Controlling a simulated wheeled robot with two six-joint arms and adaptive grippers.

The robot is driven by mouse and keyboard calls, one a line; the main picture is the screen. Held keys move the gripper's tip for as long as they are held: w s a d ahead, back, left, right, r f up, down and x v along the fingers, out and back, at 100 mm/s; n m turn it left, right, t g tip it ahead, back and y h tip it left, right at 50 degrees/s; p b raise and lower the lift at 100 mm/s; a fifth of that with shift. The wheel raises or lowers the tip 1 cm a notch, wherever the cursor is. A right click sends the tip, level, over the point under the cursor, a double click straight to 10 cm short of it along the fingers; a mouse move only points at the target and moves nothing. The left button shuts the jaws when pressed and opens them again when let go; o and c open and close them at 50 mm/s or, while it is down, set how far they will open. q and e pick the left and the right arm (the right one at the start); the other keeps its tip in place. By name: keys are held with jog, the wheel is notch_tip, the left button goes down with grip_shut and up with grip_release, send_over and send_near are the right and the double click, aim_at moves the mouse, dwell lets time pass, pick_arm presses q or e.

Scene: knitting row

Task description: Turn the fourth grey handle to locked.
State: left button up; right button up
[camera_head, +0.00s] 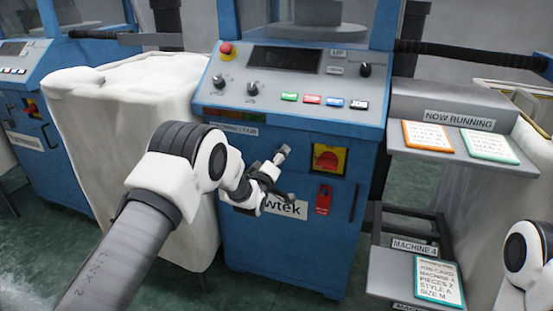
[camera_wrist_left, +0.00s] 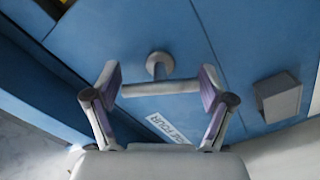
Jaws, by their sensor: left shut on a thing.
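In the left wrist view, a grey T-shaped handle (camera_wrist_left: 160,90) stands out from a blue panel on a short round post. Its crossbar lies level across the picture. My left gripper (camera_wrist_left: 160,80) is shut on it, with one finger at each end of the bar. A white label (camera_wrist_left: 172,126) ending in "FOUR" shows upside down behind the handle. In the head view, my left gripper (camera_head: 270,178) is at the front of the blue machine (camera_head: 260,250), where the arm and fingers hide the handle. I cannot read a locked mark. My right gripper is out of view.
A yellow-and-red switch (camera_head: 328,160) and a red tag (camera_head: 323,200) are right of my left gripper. Above is a sloping control panel (camera_head: 310,100). A white-covered bin (camera_head: 130,130) stands at left, a card shelf (camera_head: 440,165) at right. A grey box (camera_wrist_left: 278,96) juts out near the handle.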

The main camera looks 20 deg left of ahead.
pick_arm(q)
jog(key=n, duration=0.5)
jog(key=shift+r, duration=0.15)
jog(key=shift+n, duration=0.3)
jog(key=o, duration=1)
jog(key=shift+w, duration=0.1)
jog(key=shift+s+f, duration=0.2)
jog(key=shift+s, duration=0.3)
jog(key=s, duration=1.1)
jog(key=shift+a+r, duration=0.1)
jog(key=shift+a, duration=0.15)
